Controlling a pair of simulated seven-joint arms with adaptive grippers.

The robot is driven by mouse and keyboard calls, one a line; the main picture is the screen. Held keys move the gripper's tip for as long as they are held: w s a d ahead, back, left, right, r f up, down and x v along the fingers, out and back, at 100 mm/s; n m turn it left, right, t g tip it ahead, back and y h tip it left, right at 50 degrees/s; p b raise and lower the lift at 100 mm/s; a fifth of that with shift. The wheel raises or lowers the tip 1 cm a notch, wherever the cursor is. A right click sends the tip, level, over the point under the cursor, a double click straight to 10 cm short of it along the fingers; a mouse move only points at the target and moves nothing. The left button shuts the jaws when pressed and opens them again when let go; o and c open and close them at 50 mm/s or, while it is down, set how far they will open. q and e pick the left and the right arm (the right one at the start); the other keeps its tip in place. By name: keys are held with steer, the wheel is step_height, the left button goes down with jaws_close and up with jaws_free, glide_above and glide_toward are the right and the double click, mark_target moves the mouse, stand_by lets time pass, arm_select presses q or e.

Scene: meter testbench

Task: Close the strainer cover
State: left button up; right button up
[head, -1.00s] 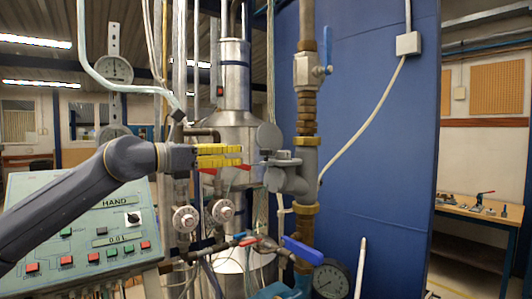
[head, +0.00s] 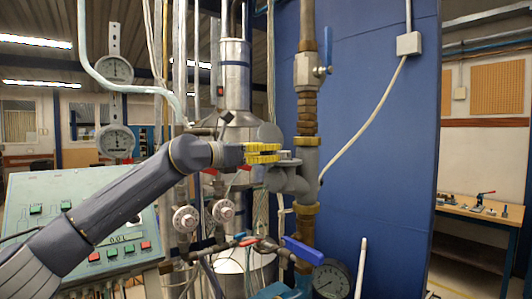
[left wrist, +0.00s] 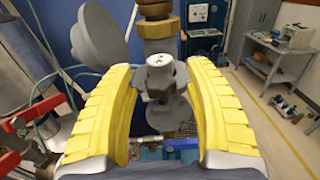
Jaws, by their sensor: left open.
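The strainer is a grey pipe fitting (head: 290,180) on the vertical pipe in front of the blue panel. In the left wrist view the strainer's light-topped end (left wrist: 165,72) appears between the spread fingers; contact cannot be told. My right gripper is not in view.
A blue-handled valve (head: 303,250) and a pressure gauge (head: 330,281) sit below the strainer. A control panel (head: 60,200) stands at the left behind my arm. Two round knobs (head: 186,218) and red-handled valves lie under the arm.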

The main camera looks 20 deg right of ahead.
arm_select(q)
steer(key=shift+o, duration=0.3)
steer(key=c, duration=1)
jaws_close()
steer(key=shift+r, duration=0.1)
